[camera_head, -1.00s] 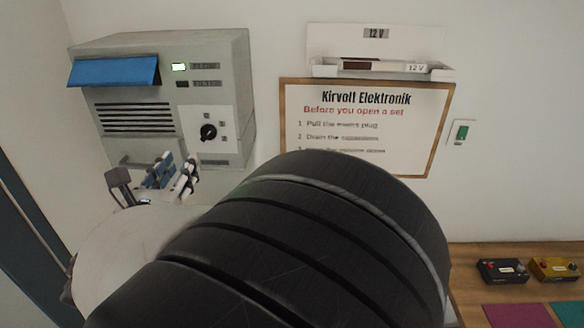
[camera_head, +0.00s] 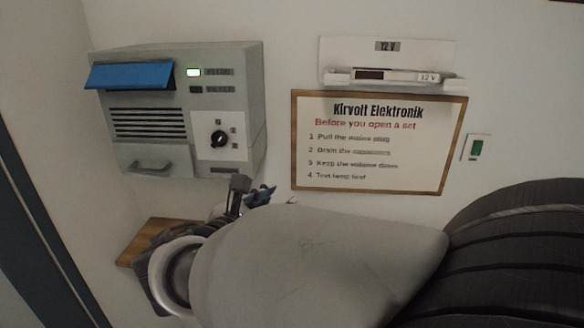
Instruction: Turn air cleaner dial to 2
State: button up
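The grey air cleaner (camera_head: 180,110) is on the wall at the upper left. Its black dial (camera_head: 218,138) sits on a white plate on the lower right of its front, with small marks around it that are too small to read. I cannot tell which mark the dial points at. My gripper (camera_head: 250,193) is below the air cleaner and slightly right of the dial, apart from it in the picture. My fingers are small and partly hidden by my arm, so their opening is unclear.
A blue flap (camera_head: 130,75) juts from the cleaner's upper left, and a handle (camera_head: 150,165) from its lower left. A framed sign (camera_head: 378,142) and a 12 V holder (camera_head: 390,78) are to the right, then a green switch (camera_head: 477,148). A wooden surface (camera_head: 150,240) shows lower left.

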jog(key=s+d+f+m+g+h+b, duration=0.1)
jog(key=s+d+f+m+g+b, duration=0.2)
jog(key=d, duration=0.6)
notch_tip(320, 180, down, 3)
jog(key=shift+s+r+m+b, duration=0.15)
jog(key=shift+s+m+b, duration=0.15)
jog(key=shift+s+m, duration=0.6)
jog(key=shift+w, duration=0.3)
